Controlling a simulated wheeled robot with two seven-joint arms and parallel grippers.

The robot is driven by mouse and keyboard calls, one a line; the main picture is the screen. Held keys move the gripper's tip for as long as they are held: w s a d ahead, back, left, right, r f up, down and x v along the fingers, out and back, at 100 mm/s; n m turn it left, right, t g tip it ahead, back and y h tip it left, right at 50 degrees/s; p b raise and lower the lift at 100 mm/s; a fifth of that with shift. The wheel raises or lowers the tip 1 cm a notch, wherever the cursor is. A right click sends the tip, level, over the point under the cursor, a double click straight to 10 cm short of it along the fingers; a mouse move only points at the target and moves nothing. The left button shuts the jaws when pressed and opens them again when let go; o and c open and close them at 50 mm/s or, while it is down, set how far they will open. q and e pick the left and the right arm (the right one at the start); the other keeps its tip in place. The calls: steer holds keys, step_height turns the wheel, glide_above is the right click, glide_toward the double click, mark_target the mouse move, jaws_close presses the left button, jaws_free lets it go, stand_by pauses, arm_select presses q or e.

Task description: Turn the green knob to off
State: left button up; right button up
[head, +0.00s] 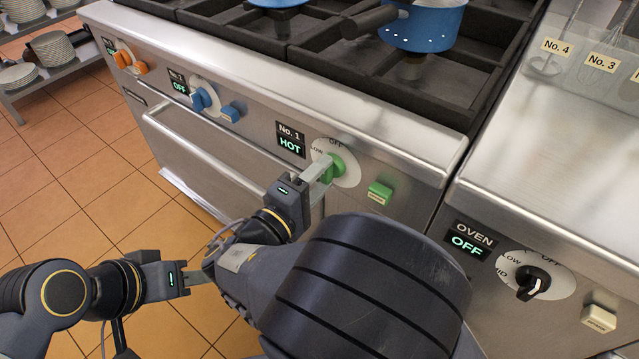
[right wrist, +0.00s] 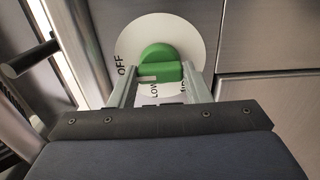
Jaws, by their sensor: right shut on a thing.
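The green knob (head: 333,167) sits on a white round dial on the stove's front panel. My right gripper (head: 322,172) is shut on the green knob, and the fingers also show in the right wrist view (right wrist: 158,82). My left gripper (head: 203,278) is away from the panel, low at left, its fingertips partly hidden behind my right arm.
A green button (head: 380,192) is right of the knob. Blue (head: 201,98) and orange (head: 122,59) knobs are further left. A long oven handle (head: 200,155) runs below the panel. A black oven knob (head: 533,282) is at right, its display reading "OFF". A blue pot (head: 425,28) stands on the grates.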

arm_select(q)
steer(key=shift+f, duration=0.2)
stand_by(0.3)
arm_select(e)
steer(key=o, duration=1)
steer(key=shift+a, duration=0.1)
